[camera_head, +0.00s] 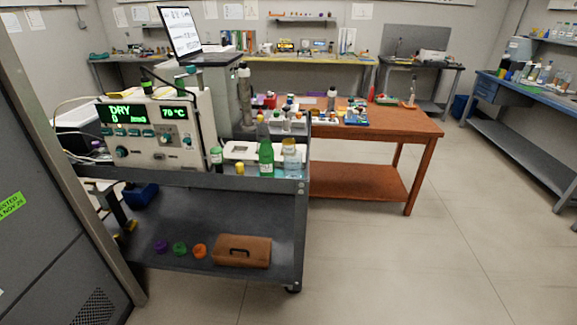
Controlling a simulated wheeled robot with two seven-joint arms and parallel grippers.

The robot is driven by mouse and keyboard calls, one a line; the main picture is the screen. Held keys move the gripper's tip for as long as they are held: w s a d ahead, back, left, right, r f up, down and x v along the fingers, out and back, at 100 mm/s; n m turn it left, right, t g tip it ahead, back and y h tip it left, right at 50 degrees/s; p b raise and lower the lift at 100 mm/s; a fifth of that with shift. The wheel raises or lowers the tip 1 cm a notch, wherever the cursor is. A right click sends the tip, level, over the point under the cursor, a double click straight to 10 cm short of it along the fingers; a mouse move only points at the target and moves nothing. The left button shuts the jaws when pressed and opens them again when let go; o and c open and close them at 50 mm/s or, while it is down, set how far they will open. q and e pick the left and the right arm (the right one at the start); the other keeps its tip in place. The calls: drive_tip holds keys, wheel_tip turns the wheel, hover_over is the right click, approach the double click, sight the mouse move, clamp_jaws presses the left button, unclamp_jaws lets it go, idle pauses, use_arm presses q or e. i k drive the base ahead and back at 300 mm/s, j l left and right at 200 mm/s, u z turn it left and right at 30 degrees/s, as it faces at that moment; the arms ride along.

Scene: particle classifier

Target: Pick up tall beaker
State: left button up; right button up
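I cannot pick out a tall beaker for certain. A clear bottle-like vessel with a tan top (291,160) stands upright at the right end of the cart's top shelf. A green bottle (266,158) stands upright just left of it. A tall grey cylinder (245,98) stands behind them; its base is hidden. Small pale glassware (546,74) is on the far right bench, too small to tell apart. Neither of my grippers is in view.
The dark cart (292,186) carries a control box reading DRY and 70 °C (155,134). Its lower shelf holds a brown case (242,251) and coloured caps. A wooden table (412,126) stands behind. A grey cabinet (50,240) blocks the left. The right floor is clear.

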sight(293, 166)
drive_tip(key=i+l+u, duration=0.45)
drive_tip(key=l, duration=0.2)
drive_tip(key=i+l+u, duration=0.45)
drive_tip(key=l, duration=0.35)
drive_tip(key=i+l+u, duration=0.1)
drive_tip(key=l+u, duration=0.35)
drive_tip(key=l, duration=0.35)
drive_tip(key=l+u, duration=0.45)
drive_tip(key=l, duration=0.5)
drive_tip(key=l+u, duration=0.45)
drive_tip(key=l, duration=0.5)
drive_tip(key=k, duration=0.05)
